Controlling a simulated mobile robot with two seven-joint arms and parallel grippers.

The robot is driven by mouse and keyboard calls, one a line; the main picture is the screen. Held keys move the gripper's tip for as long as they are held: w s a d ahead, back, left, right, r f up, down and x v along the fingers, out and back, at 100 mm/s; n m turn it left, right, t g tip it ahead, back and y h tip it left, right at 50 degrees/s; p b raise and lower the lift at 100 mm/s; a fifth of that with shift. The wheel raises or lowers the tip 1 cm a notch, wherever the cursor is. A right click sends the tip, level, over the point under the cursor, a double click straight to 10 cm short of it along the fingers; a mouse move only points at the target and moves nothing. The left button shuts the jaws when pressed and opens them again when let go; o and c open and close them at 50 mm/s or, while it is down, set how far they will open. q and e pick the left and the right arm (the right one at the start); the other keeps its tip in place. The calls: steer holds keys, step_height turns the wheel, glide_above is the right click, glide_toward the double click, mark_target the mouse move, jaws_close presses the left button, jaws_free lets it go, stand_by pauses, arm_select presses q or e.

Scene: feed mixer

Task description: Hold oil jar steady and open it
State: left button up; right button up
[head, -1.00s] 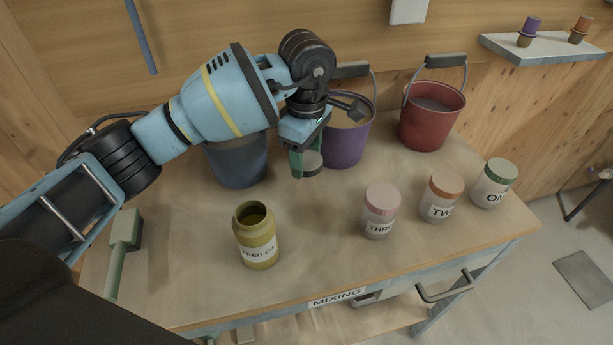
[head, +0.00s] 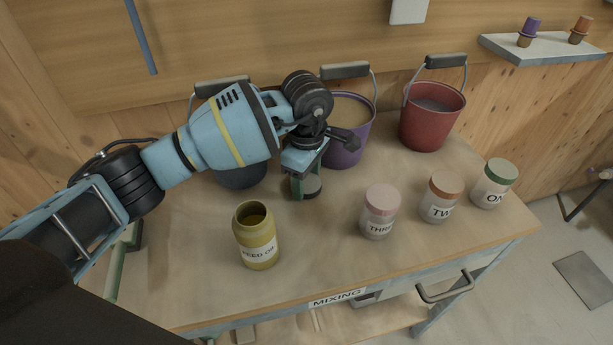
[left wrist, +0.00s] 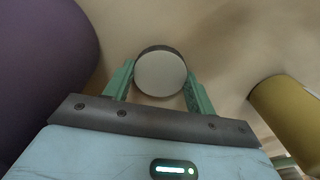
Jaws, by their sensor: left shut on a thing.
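The oil jar (head: 257,243) is yellow, labelled FEED OI..., and stands upright on the table with its mouth uncovered. It also shows in the left wrist view (left wrist: 285,115) at the right edge. My left gripper (head: 304,190) is shut on a round lid (head: 313,184) with a dark rim and a pale face. It is behind and to the right of the jar, apart from it, low over the table. In the left wrist view the lid (left wrist: 161,73) sits between the green fingers. My right gripper is not in view.
White-bodied jars with pink (head: 380,212), orange (head: 441,197) and green (head: 492,183) lids stand at right. Purple (head: 345,150), red (head: 430,125) and dark blue (head: 240,176) buckets stand behind. A green-handled item (head: 128,240) is at left. The table front (head: 290,285) is clear.

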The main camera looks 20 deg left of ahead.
mark_target(307, 182)
arm_select(q)
steer(key=shift+f, duration=0.2)
steer(key=o, duration=1.1)
steer(key=shift+r, duration=0.15)
steer(key=shift+r, duration=0.3)
step_height(307, 182, up, 12)
steer(key=shift+f, duration=0.2)
